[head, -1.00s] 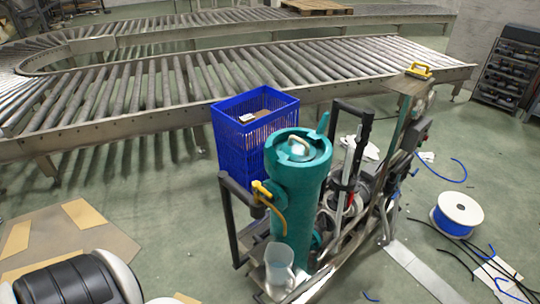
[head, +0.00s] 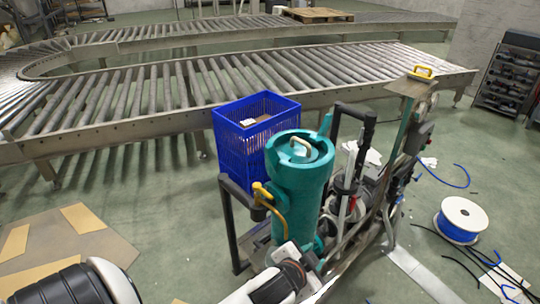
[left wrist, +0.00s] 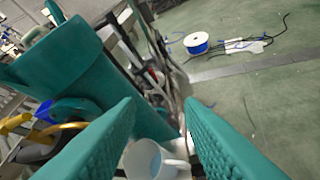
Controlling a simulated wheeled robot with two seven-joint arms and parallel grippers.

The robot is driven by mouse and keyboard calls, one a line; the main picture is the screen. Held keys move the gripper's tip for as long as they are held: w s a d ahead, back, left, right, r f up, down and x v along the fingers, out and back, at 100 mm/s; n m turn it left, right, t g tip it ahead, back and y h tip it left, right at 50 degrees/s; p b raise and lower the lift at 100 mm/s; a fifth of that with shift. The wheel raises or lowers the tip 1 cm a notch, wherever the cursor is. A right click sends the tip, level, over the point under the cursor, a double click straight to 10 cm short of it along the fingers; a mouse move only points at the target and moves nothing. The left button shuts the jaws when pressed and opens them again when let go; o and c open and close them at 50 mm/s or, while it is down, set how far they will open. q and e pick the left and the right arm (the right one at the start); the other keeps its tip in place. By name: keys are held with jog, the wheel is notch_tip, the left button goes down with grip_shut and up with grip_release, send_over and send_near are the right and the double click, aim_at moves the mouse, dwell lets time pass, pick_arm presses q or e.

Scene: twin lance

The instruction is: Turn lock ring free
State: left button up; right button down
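A teal canister (head: 297,195) stands upright on a cart, with a teal ring (head: 318,152) around its top and a pale handle (head: 301,144) on its lid. I take this ring to be the lock ring. A teal lug (head: 326,124) sticks up beside it. My left gripper (head: 306,262) is low in front of the canister, below and apart from the ring. In the left wrist view its two teal fingers (left wrist: 158,108) are spread with nothing gripped. A clear jug (left wrist: 153,160) shows beyond them; in the head view my arm hides it. My right gripper is out of view.
A yellow valve with a hose (head: 263,192) sits on the canister's left side. Black cart posts (head: 231,222) and a blue crate (head: 238,140) stand close by. A cable spool (head: 461,218) and loose cables lie at right. A roller conveyor (head: 150,110) runs behind.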

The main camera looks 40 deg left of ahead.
pick_arm(q)
jog(key=w+d+r+m+t+h, duration=0.2)
jog(key=w+d+r+m+h, duration=0.45)
jog(key=r+m, duration=0.3)
jog(key=w+d+r+m+t+h, duration=0.3)
jog(key=w+d+r+m+h, duration=0.3)
jog(key=w+r+m+h, duration=0.3)
notch_tip(320, 180, up, 4)
jog(key=f+m+g+y, duration=0.1)
jog(key=m+g+y, duration=1.35)
jog(key=g, duration=0.25)
send_over(270, 146)
jog(key=shift+a+r, duration=0.1)
jog(key=shift+r, duration=0.15)
notch_tip(270, 146, down, 12)
jog(key=shift+r+p, duration=0.1)
jog(key=shift+p, duration=0.95)
